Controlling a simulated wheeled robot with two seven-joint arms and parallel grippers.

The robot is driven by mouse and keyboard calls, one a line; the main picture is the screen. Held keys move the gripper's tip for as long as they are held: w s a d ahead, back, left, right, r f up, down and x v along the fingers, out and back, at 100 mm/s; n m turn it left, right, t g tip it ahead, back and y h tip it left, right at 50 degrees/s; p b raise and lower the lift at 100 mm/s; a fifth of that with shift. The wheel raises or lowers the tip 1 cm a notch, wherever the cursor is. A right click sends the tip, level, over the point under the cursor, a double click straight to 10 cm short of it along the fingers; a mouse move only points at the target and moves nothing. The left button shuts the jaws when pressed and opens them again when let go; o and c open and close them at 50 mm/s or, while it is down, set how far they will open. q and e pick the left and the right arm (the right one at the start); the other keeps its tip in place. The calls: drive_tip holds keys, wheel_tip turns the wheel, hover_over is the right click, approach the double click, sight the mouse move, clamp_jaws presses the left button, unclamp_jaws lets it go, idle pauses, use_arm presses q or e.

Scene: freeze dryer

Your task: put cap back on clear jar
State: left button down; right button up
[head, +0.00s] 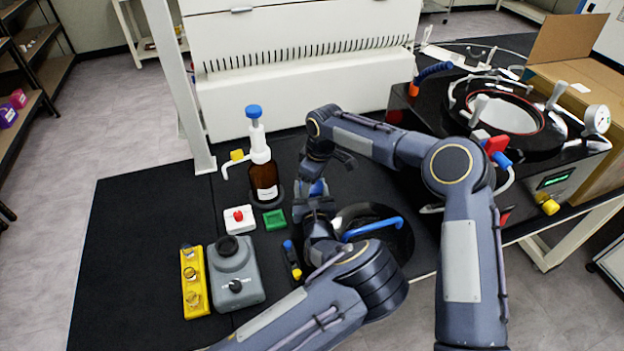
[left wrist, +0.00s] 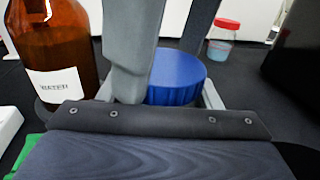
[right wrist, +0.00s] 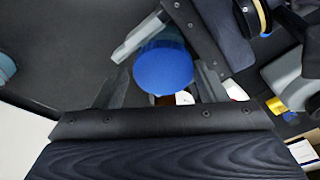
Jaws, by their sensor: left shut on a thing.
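A blue cap (head: 316,188) shows between my two grippers in the head view. In the left wrist view the cap (left wrist: 178,76) stands level just above my left gripper (left wrist: 172,98). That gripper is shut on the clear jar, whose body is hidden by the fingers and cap. My right gripper (head: 328,163) reaches in from above. Its fingers stand apart on either side of the cap; in the right wrist view the cap (right wrist: 165,68) lies between them (right wrist: 163,78). Whether the cap is fully seated cannot be seen.
A brown bottle (head: 264,180) with a blue-topped dispenser stands close left. A white red-button box (head: 239,219), a green tray (head: 274,219), a grey device (head: 235,270) and a yellow rack (head: 194,281) are further left. The black freeze dryer (head: 455,115) stands right.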

use_arm(q)
drive_tip(key=shift+w+r, duration=0.25)
drive_tip(key=shift+r, duration=0.25)
use_arm(e)
drive_tip(key=shift+o, duration=0.3)
drive_tip(key=shift+s+f, duration=0.45)
drive_tip(key=shift+r, duration=0.15)
use_arm(q)
drive_tip(key=shift+a+f, duration=0.15)
drive_tip(key=shift+f, duration=0.3)
use_arm(e)
drive_tip(key=r, duration=0.4)
drive_tip(key=shift+a+r, duration=0.2)
drive_tip(key=shift+a, duration=0.05)
drive_tip(key=shift+c, duration=0.2)
use_arm(q)
drive_tip(key=shift+s+f, duration=0.15)
drive_tip(key=shift+f, duration=0.1)
use_arm(e)
drive_tip(key=shift+o, duration=0.2)
drive_tip(key=shift+r, duration=0.4)
use_arm(q)
drive_tip(key=shift+r, duration=0.15)
use_arm(e)
drive_tip(key=shift+c, duration=0.3)
